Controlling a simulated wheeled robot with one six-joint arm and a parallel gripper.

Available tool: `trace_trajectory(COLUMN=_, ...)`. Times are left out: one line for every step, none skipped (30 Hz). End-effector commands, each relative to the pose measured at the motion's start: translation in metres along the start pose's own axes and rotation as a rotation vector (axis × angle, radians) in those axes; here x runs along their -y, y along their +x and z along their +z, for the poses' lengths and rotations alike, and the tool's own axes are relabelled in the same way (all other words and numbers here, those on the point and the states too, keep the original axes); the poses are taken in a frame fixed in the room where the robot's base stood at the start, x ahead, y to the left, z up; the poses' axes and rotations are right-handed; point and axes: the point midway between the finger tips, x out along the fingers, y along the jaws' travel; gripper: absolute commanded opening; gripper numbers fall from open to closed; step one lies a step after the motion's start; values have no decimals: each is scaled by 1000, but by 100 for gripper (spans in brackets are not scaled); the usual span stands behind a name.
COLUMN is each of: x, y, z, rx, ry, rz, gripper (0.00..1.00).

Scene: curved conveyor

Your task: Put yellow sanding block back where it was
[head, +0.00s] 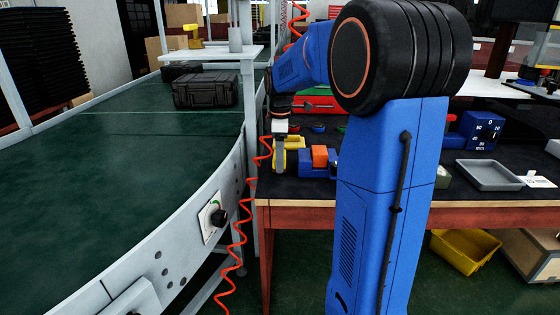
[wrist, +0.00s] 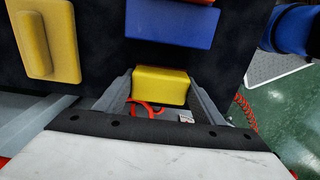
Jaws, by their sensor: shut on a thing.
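A plain yellow block (wrist: 161,85), which I take to be the sanding block, sits between the two grey fingers of my gripper (wrist: 160,100) in the wrist view. The fingers are shut on its sides. In the head view my gripper (head: 280,160) points down over the left end of the dark workbench, beside yellow and blue things. In the wrist view the block is at the edge of the dark bench top (wrist: 95,60). I cannot tell whether its underside touches the bench.
A yellow piece with a raised grip (wrist: 38,38) lies to the left on the bench. A blue piece (wrist: 170,23) is just beyond the held block; an orange block (head: 320,156) shows there too. The green conveyor (head: 130,165) curves past on the left. A red coiled hose (head: 236,240) hangs between.

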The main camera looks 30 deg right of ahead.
Motion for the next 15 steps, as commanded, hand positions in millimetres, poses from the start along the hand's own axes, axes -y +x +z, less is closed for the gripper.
trace_trajectory(x=0, y=6, z=0, rx=1, ry=0, rz=-2, gripper=41)
trace_trajectory(x=0, y=9, z=0, rx=1, ry=0, rz=-2, gripper=41)
trace_trajectory(x=0, y=11, z=0, rx=0, ry=0, rz=-1, gripper=41)
trace_trajectory(x=0, y=12, z=0, rx=0, ry=0, rz=0, gripper=41)
trace_trajectory(x=0, y=12, z=0, rx=0, ry=0, rz=0, gripper=41)
trace_trajectory(x=0, y=12, z=0, rx=0, ry=0, rz=0, gripper=41)
trace_trajectory(x=0, y=12, z=0, rx=0, ry=0, rz=0, gripper=41)
trace_trajectory(x=0, y=12, z=0, rx=0, ry=0, rz=0, gripper=41)
trace_trajectory(x=0, y=12, z=0, rx=0, ry=0, rz=0, gripper=41)
trace_trajectory(x=0, y=12, z=0, rx=0, ry=0, rz=0, gripper=41)
trace_trajectory(x=0, y=12, z=0, rx=0, ry=0, rz=0, gripper=41)
trace_trajectory(x=0, y=13, z=0, rx=0, ry=0, rz=0, gripper=41)
trace_trajectory(x=0, y=14, z=0, rx=0, ry=0, rz=-1, gripper=41)
trace_trajectory(x=0, y=14, z=0, rx=0, ry=0, rz=-1, gripper=41)
trace_trajectory(x=0, y=15, z=0, rx=0, ry=0, rz=-1, gripper=67)
